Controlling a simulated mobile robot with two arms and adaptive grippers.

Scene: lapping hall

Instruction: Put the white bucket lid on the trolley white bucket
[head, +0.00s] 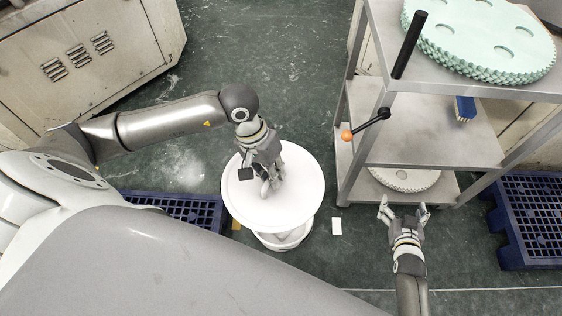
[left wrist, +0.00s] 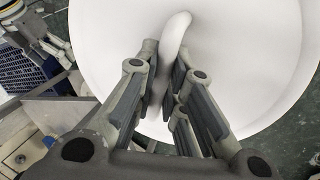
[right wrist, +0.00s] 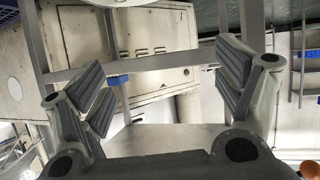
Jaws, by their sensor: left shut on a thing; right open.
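The white bucket lid (head: 300,190) is a wide round disc in the middle of the head view. My left gripper (head: 268,185) is over it and shut on its handle. In the left wrist view the raised white handle (left wrist: 176,32) of the lid stands between the fingers of my left gripper (left wrist: 168,85). The white bucket (head: 284,238) shows below the lid's lower edge; the lid hides most of it. I cannot tell whether the lid touches the bucket rim. My right gripper (head: 404,208) is open and empty at the right, and it also shows open in the right wrist view (right wrist: 155,85).
A grey metal shelf trolley (head: 425,130) at the right holds pale green discs (head: 480,40) and a blue brush (head: 465,108). Blue pallets (head: 185,210) (head: 535,220) lie at both sides. A beige cabinet (head: 90,60) stands at upper left. The green floor behind the lid is clear.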

